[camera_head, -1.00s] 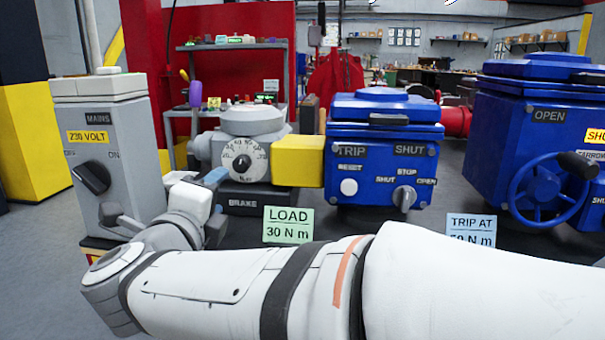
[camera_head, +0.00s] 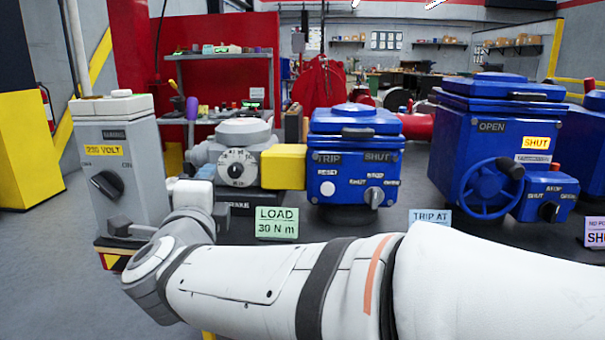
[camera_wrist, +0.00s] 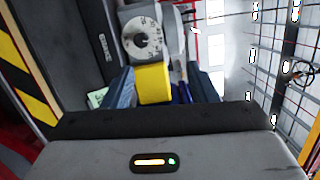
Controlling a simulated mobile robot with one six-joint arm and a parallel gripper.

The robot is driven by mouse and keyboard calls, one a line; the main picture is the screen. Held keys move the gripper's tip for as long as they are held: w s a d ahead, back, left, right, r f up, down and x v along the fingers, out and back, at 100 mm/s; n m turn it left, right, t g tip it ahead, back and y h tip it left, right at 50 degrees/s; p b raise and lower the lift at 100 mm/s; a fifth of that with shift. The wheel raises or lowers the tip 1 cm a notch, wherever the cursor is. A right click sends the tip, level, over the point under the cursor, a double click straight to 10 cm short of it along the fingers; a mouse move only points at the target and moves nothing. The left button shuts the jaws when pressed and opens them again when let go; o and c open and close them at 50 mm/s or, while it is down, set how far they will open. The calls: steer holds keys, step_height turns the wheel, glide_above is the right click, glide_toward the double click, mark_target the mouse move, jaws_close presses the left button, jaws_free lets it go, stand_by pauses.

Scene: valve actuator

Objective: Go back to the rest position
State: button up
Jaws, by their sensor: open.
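My gripper (camera_wrist: 162,88) shows in the wrist view as two blue fingers spread apart, with nothing held between them. Behind the gap are a yellow block (camera_wrist: 153,82) and the grey brake unit's dial (camera_wrist: 141,40), apart from the fingers as far as I can tell. In the head view my white arm reaches in from the right, its wrist in front of the bench's left part; the fingers are hidden there. The grey mains box (camera_head: 130,160) stands left of the wrist, its black knob (camera_head: 107,184) turned diagonally.
A blue trip unit (camera_head: 352,160) and a larger blue actuator (camera_head: 492,140) with a handwheel (camera_head: 490,190) stand on the bench. A green load sign (camera_head: 276,222) stands before the yellow block. A yellow cabinet (camera_head: 25,150) is far left. The grey floor (camera_head: 45,240) at left is clear.

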steer(key=w+d+r+n+g+y+p, duration=0.1)
steer(key=d+r+n+g+y+p, duration=0.4)
steer(key=d+n+p, duration=0.7)
steer(key=s+d+f+n+g+h+p, duration=0.3)
steer(key=s+d+n+g+h+p, duration=0.3)
steer(key=s+d+g+p, duration=0.4)
steer(key=s+d+p, duration=0.4)
steer(key=s+d, duration=0.2)
steer(key=d, duration=0.2)
steer(key=shift+s+d+g+h+p, duration=0.2)
steer(key=shift+d+g+h+p, duration=0.1)
steer(key=shift+d+p, duration=0.05)
